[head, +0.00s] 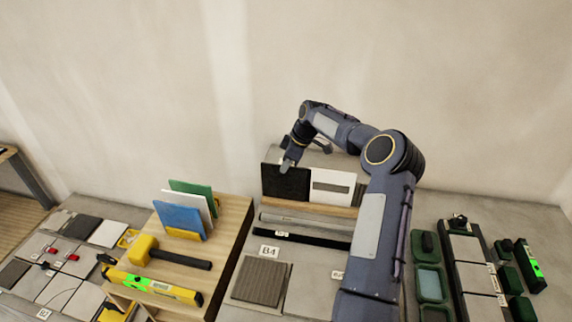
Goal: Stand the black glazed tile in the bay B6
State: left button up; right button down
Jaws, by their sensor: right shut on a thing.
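My right gripper (289,164) reaches down from the back of the bench and is shut on the top edge of a black tile (285,183). The black tile is upright, beside a white tile with a grey band (330,186), behind a wooden strip (310,208). I cannot tell whether its lower edge rests on anything. No label that I can read as B6 shows; a sign B4 (269,251) stands behind a ribbed grey-brown tile (262,283), and another small label (337,275) is partly hidden by my right arm. My left gripper is not in view.
Blue (181,220), white and green tiles stand in a rack on the wooden board at left, with a yellow mallet (145,249) and a spirit level (152,286) in front. Green trays (429,285) and a dark rack of grey tiles (472,276) are at right.

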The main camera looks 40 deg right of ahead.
jog(key=shift+d, duration=0.1)
jog(key=c, duration=1.5)
grip_release()
jog(key=shift+r+p, duration=0.65)
jog(key=shift+r, duration=2.35)
